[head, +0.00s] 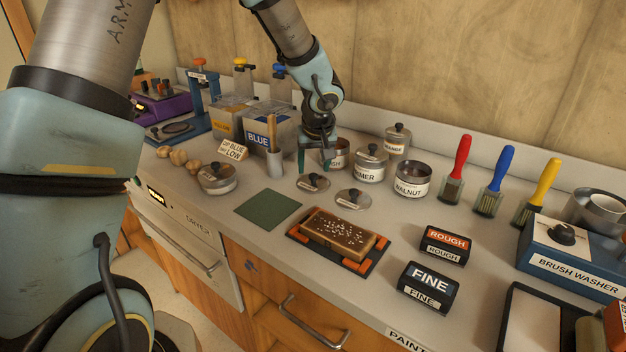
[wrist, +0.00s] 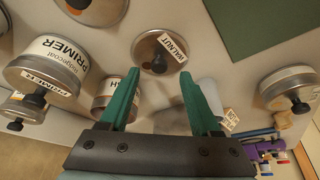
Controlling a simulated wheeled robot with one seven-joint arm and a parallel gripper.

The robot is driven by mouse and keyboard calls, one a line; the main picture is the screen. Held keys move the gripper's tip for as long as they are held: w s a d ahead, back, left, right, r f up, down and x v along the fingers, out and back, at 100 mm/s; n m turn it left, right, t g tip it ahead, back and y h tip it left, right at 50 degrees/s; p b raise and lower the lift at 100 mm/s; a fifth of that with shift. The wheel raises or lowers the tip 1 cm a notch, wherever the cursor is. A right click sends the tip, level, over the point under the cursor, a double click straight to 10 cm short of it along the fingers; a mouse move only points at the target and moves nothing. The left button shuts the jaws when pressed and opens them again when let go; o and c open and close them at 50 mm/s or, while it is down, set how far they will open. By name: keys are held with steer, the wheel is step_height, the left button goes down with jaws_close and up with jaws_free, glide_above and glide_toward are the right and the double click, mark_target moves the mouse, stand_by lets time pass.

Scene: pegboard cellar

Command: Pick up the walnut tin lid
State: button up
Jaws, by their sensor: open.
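The walnut tin lid (wrist: 152,48) is a round grey metal disc with a dark knob and a WALNUT label. It lies flat on the bench, just beyond my fingertips in the wrist view. In the head view I take it to be the left lid (head: 313,183) of two loose ones, its label too small to read. My gripper (head: 316,160) is open above the bench, with green fingers pointing down. In the wrist view my gripper (wrist: 160,80) is empty, and the lid lies apart from it. The open walnut tin (head: 411,180) stands to the right.
A second loose lid (head: 350,199) lies right of the first. An open tin (head: 336,155) stands close by my gripper, with the primer tin (head: 370,166) beside it. A grey cup (head: 275,164) holding a brush stands left. The green mat (head: 267,209) is bare.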

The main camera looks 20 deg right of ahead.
mark_target(313, 174)
steer(key=shift+x, duration=1.6)
steer(key=shift+r, duration=0.1)
jaws_close()
